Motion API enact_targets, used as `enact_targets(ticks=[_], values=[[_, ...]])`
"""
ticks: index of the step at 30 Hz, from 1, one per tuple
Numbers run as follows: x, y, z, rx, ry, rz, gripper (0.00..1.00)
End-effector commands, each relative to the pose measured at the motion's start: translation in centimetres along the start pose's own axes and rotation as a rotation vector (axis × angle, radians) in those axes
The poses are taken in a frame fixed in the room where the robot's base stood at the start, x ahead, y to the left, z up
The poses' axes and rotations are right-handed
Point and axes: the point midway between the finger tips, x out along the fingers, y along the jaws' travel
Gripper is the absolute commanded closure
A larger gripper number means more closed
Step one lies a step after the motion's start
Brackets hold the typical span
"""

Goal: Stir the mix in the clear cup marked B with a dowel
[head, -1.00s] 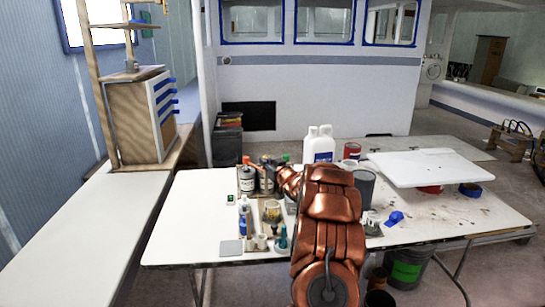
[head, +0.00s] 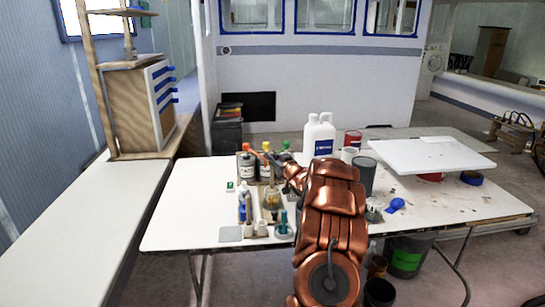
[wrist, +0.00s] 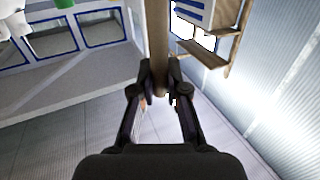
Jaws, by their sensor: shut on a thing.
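My gripper (wrist: 159,86) is shut on a wooden dowel (wrist: 157,35) in the wrist view, with one dark finger on each side of it. In the head view my copper arm reaches over the table, and its far end is small and dark among the bottles. A clear cup (head: 271,203) with amber contents stands near the left front of the table, just below that end. Its marking is too small to read. I cannot tell whether the dowel's far end is inside the cup.
Labelled cans (head: 246,167) and a white jug (head: 320,138) stand behind the cup. Small bottles and a teal-tipped item (head: 283,226) crowd its sides. The table's left end (head: 190,205) is clear.

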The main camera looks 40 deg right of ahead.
Motion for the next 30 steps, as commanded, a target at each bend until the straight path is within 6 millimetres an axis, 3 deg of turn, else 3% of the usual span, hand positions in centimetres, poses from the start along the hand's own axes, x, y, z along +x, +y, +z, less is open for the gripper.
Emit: enact_targets(ticks=[30], values=[[0.0, 0.0, 6.5, 0.0, -0.002, 0.0, 1.0]])
